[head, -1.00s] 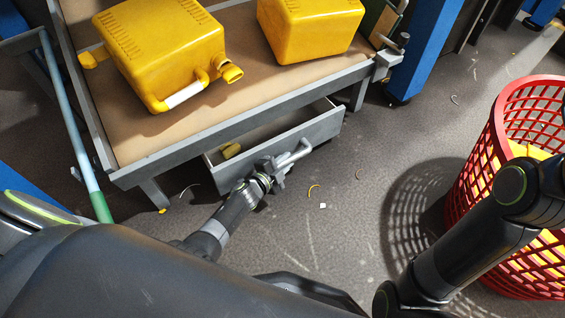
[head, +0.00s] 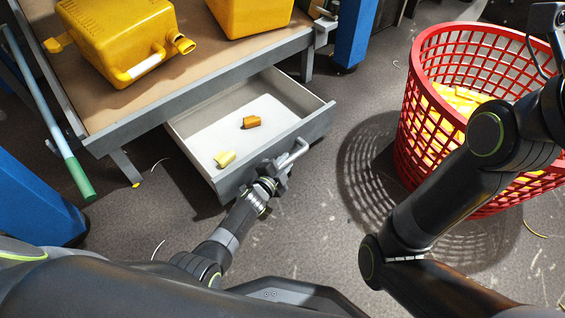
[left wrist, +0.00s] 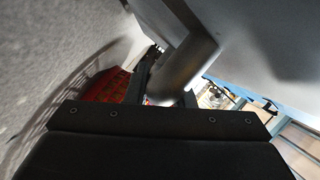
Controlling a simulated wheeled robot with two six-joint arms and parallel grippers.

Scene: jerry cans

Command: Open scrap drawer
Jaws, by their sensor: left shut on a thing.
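The grey scrap drawer (head: 232,188) under the workbench stands pulled out in the head view, its white inside showing. An orange-brown scrap (head: 251,122) and a pale yellow scrap (head: 225,158) lie in it. My left gripper (head: 277,173) is shut on the drawer's handle (head: 294,154) at the drawer front. In the left wrist view the handle (left wrist: 183,65) runs as a grey bar between the fingers, which are largely hidden. My right arm is at the right of the head view; its gripper is out of view.
Yellow jerry cans (head: 115,35) (head: 250,12) stand on the workbench (head: 120,108). A red basket (head: 420,130) with yellow pieces stands on the floor at right. A pole with a green end (head: 75,175) is at left. Floor between drawer and basket is mostly clear.

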